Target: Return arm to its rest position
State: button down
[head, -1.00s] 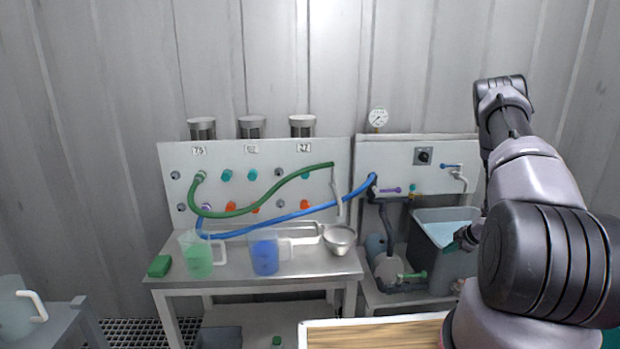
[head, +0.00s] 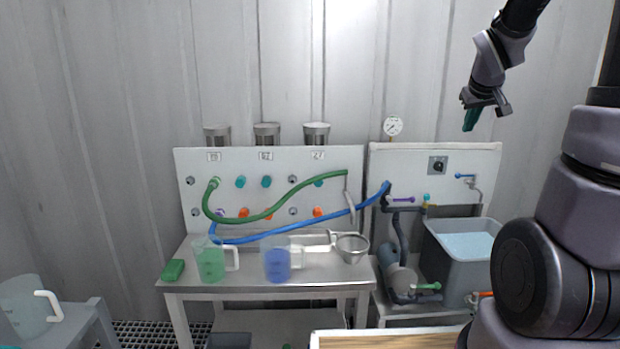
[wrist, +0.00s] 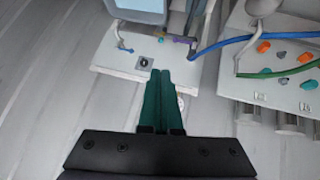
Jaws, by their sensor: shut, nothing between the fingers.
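My gripper (head: 470,119) hangs in the air at the upper right of the head view, above the right-hand panel (head: 480,155). Its green fingers are together and hold nothing. In the wrist view my gripper (wrist: 162,76) points toward the same panel, which appears upside down. The fingertips are apart from every object.
A grey water tank (head: 455,268) stands at right. Green and blue hoses cross the left panel (head: 270,165). Air around my gripper is clear.

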jog(key=s+a+r+m+y, duration=0.2)
jog(key=s+a, duration=0.6)
jog(key=s, duration=0.3)
jog(key=s+a+r+m+y, duration=0.2)
jog(key=s+a, duration=0.6)
jog(key=s, duration=0.4)
jog(key=shift+a+r+g+y, duration=0.15)
jog(key=shift+r+g+y, duration=0.25)
jog(key=shift+r, duration=0.2)
